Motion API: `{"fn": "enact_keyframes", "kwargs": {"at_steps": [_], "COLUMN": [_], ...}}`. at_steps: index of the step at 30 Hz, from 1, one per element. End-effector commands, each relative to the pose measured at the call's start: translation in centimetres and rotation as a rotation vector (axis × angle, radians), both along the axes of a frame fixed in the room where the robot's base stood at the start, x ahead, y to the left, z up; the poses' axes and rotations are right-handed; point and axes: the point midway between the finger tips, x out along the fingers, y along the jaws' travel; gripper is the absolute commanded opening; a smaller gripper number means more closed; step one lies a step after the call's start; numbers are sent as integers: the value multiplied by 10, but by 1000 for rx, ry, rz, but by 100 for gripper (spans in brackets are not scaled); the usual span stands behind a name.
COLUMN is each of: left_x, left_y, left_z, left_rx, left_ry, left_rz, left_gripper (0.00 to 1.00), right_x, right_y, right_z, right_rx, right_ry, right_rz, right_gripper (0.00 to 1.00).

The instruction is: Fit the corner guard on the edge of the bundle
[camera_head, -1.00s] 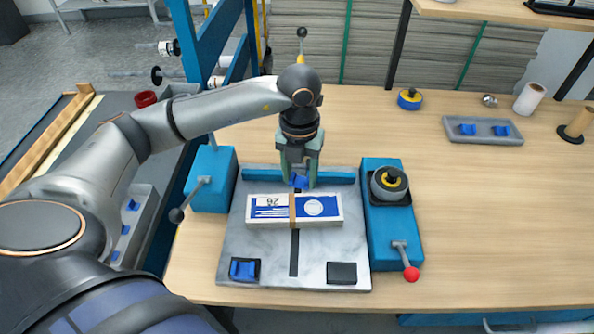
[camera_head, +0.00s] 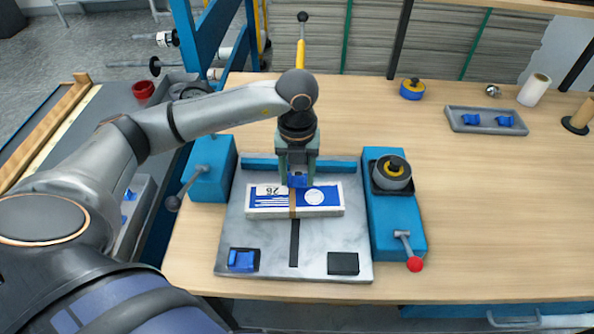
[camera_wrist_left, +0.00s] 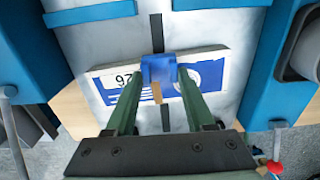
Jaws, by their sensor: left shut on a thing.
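The bundle (camera_head: 321,204) is a flat white and blue pack with a brown band (camera_head: 293,211) round its middle. It lies on the grey marbled plate (camera_head: 265,229). My left gripper (camera_head: 298,181) is shut on a blue corner guard (camera_head: 298,180) at the far long edge of the bundle, over the band. In the left wrist view the guard (camera_wrist_left: 158,69) sits between the green fingers and overlaps the bundle's edge (camera_wrist_left: 214,56). I cannot tell whether it is fully seated. My right gripper is not in view.
Another blue guard (camera_head: 241,260) lies on a dark pad at the plate's front left; the front right pad (camera_head: 343,264) is empty. Blue blocks with levers flank the plate. A grey tray (camera_head: 485,118) with blue guards stands at the back right.

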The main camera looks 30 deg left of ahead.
Motion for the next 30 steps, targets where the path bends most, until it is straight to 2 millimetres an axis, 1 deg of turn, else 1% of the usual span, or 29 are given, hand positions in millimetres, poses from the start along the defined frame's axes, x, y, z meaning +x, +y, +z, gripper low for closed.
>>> {"fn": "enact_keyframes", "kwargs": {"at_steps": [1,5,14,15,24,30], "left_x": [0,0,-3,-3,-3,-3], "left_y": [0,0,-2,-2,-2,-2], "left_z": [-6,-11,-10,-10,-10,-10], "left_rx": [-1,0,-1,-1,-1,-1], "left_ry": [1,0,1,1,1,1], "left_rz": [0,-1,0,-1,-1,-1], "left_gripper": [32,32,32,55,89,89], "right_x": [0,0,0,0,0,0], "right_y": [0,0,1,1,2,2], "right_z": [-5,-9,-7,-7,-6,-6], "right_rx": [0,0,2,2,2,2], "right_ry": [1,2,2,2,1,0], "right_rz": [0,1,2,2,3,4], "right_gripper": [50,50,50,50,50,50]}}
